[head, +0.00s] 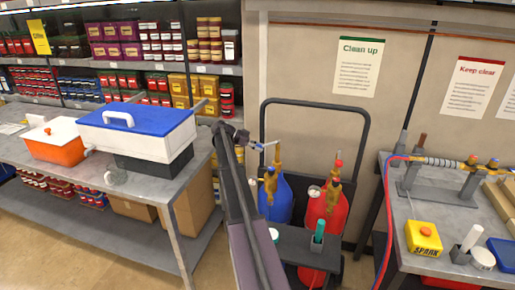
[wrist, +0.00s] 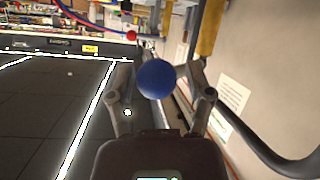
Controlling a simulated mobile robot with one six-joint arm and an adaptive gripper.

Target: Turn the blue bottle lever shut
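The blue bottle (head: 275,201) stands on a cart with a brass valve (head: 277,155) on top. Its lever (head: 266,145) sticks out leftward from the valve, toward my gripper (head: 246,139). In the wrist view, the lever's blue ball knob (wrist: 156,79) sits between the two fingers of my gripper (wrist: 157,72). The fingers are apart, one on each side of the ball. I cannot tell whether either touches it. The ball hides the lever's rod in the wrist view.
A red bottle (head: 328,210) with a red-knobbed valve stands right beside the blue one. The cart's dark handle frame (head: 315,102) rises behind both. A bench (head: 186,186) with a blue-lidded cooler (head: 136,118) is left; another bench (head: 437,262) is right.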

